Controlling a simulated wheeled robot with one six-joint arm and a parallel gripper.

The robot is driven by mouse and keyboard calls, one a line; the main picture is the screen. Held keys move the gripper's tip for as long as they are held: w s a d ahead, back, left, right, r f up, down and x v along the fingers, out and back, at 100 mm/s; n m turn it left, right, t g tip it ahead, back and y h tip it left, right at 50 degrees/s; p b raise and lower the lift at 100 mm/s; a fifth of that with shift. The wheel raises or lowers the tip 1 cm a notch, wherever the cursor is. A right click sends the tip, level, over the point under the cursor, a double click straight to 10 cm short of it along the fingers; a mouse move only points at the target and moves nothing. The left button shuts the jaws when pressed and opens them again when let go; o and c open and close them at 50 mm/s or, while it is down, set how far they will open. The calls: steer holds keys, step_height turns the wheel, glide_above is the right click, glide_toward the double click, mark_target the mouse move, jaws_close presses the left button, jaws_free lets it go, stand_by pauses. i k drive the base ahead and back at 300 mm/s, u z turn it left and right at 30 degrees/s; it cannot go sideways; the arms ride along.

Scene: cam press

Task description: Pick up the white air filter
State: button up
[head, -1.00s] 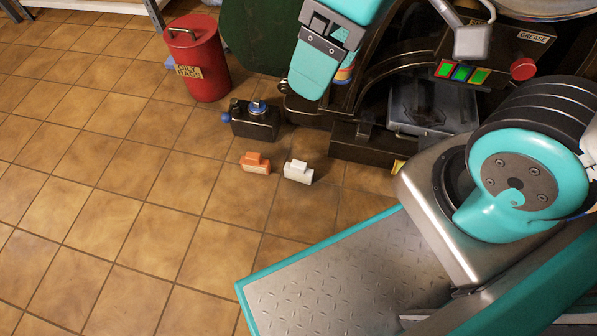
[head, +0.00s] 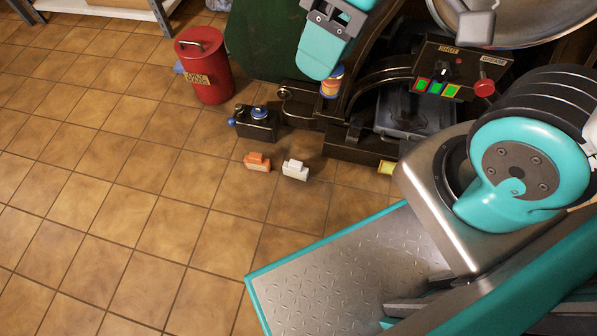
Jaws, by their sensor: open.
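The white air filter (head: 295,170) is a small, pale, stepped block on the tiled floor, in front of the dark machine. It stands just right of a similar orange block (head: 257,162), with a narrow gap between them. Nothing touches or covers the white one. My gripper does not show in the head view. A teal and grey jointed part at the top middle and a large teal joint at the right are in view, with no fingers visible.
A dark box with a blue knob (head: 257,122) stands behind the blocks. A red oily-rags can (head: 204,66) is at the upper left. The dark machine has a panel (head: 462,71) with green buttons and a red knob. The floor at left is clear.

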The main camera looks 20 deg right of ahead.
mark_target(295, 169)
steer(key=k, duration=0.9)
steer(key=u, duration=1.9)
steer(key=i, duration=1.95)
steer(key=z, duration=3.65)
steer(key=i, duration=0.5)
steer(key=z, duration=0.1)
